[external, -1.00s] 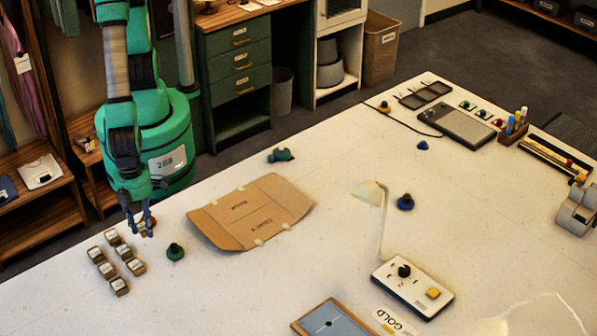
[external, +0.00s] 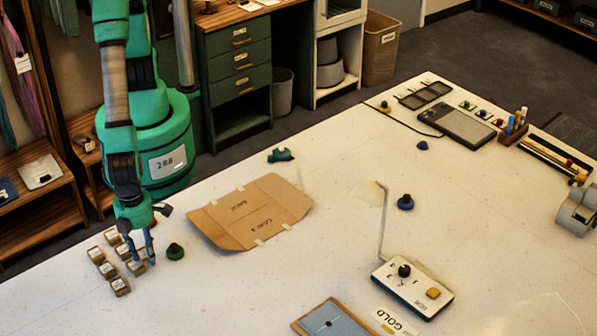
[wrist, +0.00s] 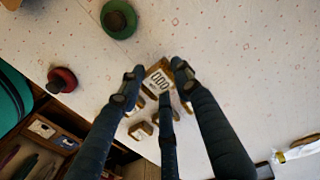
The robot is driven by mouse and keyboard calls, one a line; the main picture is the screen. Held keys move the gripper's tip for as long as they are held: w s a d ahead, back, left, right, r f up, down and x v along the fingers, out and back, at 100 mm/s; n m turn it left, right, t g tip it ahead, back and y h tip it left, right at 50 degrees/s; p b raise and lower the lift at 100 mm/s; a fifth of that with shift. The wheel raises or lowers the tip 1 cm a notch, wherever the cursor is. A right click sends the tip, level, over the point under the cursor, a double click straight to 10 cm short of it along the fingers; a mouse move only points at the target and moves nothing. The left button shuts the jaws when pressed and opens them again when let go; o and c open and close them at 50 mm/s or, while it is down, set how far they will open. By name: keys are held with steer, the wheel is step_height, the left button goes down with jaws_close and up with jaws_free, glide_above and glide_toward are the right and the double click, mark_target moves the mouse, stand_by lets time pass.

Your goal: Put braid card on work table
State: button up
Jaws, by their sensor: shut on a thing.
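A small wood-edged card block (wrist: 159,77) with dark looped marks on its pale face sits between my fingertips in the wrist view; it looks like the braid card. My gripper (wrist: 160,84) is shut on it. In the external view my gripper (external: 142,257) is down at the right side of a cluster of similar small blocks (external: 108,269) on the pale work table (external: 330,150). The fingers partly hide the held block there. I cannot tell whether it touches the table.
A green knob-like object (external: 176,251) stands just right of my gripper. A flat cardboard piece (external: 250,211) lies beyond it. A lamp with a switch base (external: 412,287) stands farther right.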

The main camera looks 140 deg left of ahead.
glide_above(151, 286)
steer(key=shift+f, duration=0.3)
steer(key=shift+f, duration=1.75)
steer(key=shift+f, duration=0.15)
steer(key=o, duration=1)
steer(key=shift+c, duration=0.2)
step_height(151, 286, up, 12)
